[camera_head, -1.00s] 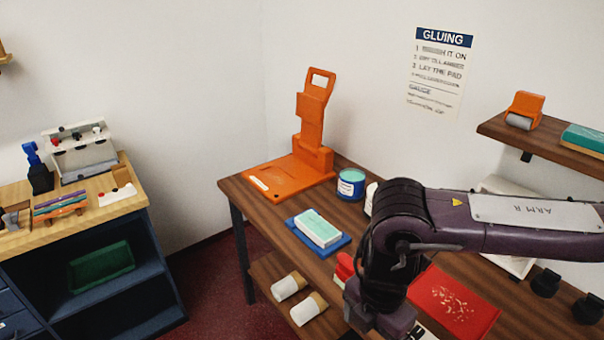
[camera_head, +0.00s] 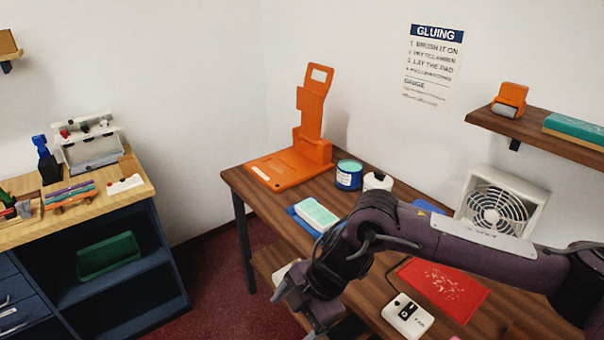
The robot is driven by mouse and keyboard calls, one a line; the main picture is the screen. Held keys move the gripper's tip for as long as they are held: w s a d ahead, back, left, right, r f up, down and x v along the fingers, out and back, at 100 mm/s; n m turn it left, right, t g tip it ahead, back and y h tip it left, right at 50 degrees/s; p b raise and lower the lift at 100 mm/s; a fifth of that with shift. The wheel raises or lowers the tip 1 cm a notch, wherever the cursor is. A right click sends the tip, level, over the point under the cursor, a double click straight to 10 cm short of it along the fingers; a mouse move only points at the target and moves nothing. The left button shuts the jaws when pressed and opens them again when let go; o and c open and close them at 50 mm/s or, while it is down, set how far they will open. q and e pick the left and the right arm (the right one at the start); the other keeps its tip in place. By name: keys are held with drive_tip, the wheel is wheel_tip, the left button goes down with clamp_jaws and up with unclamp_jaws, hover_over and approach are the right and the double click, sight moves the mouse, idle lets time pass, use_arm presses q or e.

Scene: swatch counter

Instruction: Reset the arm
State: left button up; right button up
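My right arm reaches in from the right, dark purple with a pale label plate, over the front of the wooden gluing table (camera_head: 232,178). Its gripper (camera_head: 296,308) hangs at the table's front edge, pointing down and left. Its two fingers look spread, with nothing seen between them. My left arm and gripper are not in view.
An orange stand (camera_head: 312,150), blue tin (camera_head: 349,174), white-topped jar (camera_head: 377,181) and mint pad (camera_head: 316,214) occupy the table. A red sheet (camera_head: 445,288), fan switch (camera_head: 408,316) and fan (camera_head: 498,212) lie right. A workbench (camera_head: 140,192) stands left, beyond open floor.

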drive_tip(key=w+a+f+m+t+y, duration=0.1)
drive_tip(key=w+a+f+m+y, duration=0.35)
drive_tip(key=w+a, duration=0.25)
drive_tip(key=w+d+f+m+t+y, duration=0.1)
drive_tip(key=w+f+m+t, duration=0.25)
drive_tip(key=f, duration=0.25)
drive_tip(key=s+d+f+m+t+h, duration=0.15)
drive_tip(key=d+f+m, duration=0.35)
drive_tip(key=f, duration=0.6)
drive_tip(key=s+d+f+m+t+h, duration=0.1)
drive_tip(key=s+d+f+m+h, duration=0.15)
drive_tip(key=d+f, duration=0.7)
drive_tip(key=s+d+f+m+g+h, duration=0.15)
drive_tip(key=s+d+f, duration=0.25)
drive_tip(key=s+f, duration=0.45)
drive_tip(key=s+d+f+m+g+h, duration=0.1)
drive_tip(key=s+d+f+m+h, duration=0.2)
drive_tip(key=s+f, duration=0.55)
drive_tip(key=s+d+f+g, duration=0.1)
drive_tip(key=s+d+f, duration=0.1)
drive_tip(key=s, duration=0.6)
drive_tip(key=s+d+f+m+g+h, duration=0.1)
drive_tip(key=s+d+f, duration=0.1)
drive_tip(key=s+d, duration=0.2)
drive_tip(key=s+d+f+m+g+h, duration=0.1)
drive_tip(key=s+d+f, duration=0.1)
drive_tip(key=s, duration=0.9)
drive_tip(key=shift+s+d+f, duration=0.25)
drive_tip(key=shift+s+d, duration=0.1)
drive_tip(key=shift+d, duration=0.25)
